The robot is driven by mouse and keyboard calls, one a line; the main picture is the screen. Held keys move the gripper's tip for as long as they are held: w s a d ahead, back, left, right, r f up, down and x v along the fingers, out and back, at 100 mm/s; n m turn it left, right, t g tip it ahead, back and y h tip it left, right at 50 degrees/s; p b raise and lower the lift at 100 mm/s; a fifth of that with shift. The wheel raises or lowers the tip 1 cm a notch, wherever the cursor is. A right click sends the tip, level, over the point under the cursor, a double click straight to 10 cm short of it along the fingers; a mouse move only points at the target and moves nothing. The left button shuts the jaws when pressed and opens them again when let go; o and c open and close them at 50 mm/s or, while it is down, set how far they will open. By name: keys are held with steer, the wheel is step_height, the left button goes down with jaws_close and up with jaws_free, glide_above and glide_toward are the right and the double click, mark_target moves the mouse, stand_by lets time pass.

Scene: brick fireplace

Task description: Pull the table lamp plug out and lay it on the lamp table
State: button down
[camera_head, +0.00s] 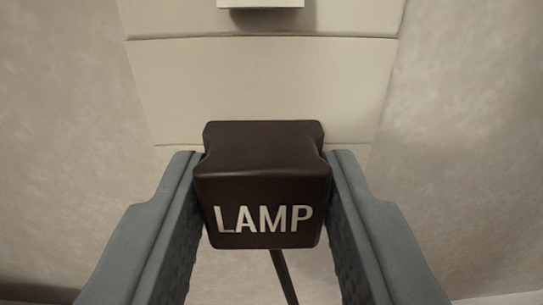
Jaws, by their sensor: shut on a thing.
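The table lamp plug (262,190) is a dark brown block with "LAMP" in pale letters on the face towards me. My gripper (263,165) is shut on it, with one grey finger on its left side and one on its right. A dark cord (284,277) runs down from the plug's underside. The plug's far side is hidden, so I cannot tell whether it is in a socket or clear of one. The lamp table cannot be made out.
A cream panel (262,85) with horizontal grooves stands behind the plug. A white block (260,3) juts from it at the top edge, partly cut off. Mottled beige wall (465,110) lies to both sides and looks bare.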

mark_target(262, 219)
steer(key=shift+s, duration=2.7)
steer(key=shift+s, duration=0.2)
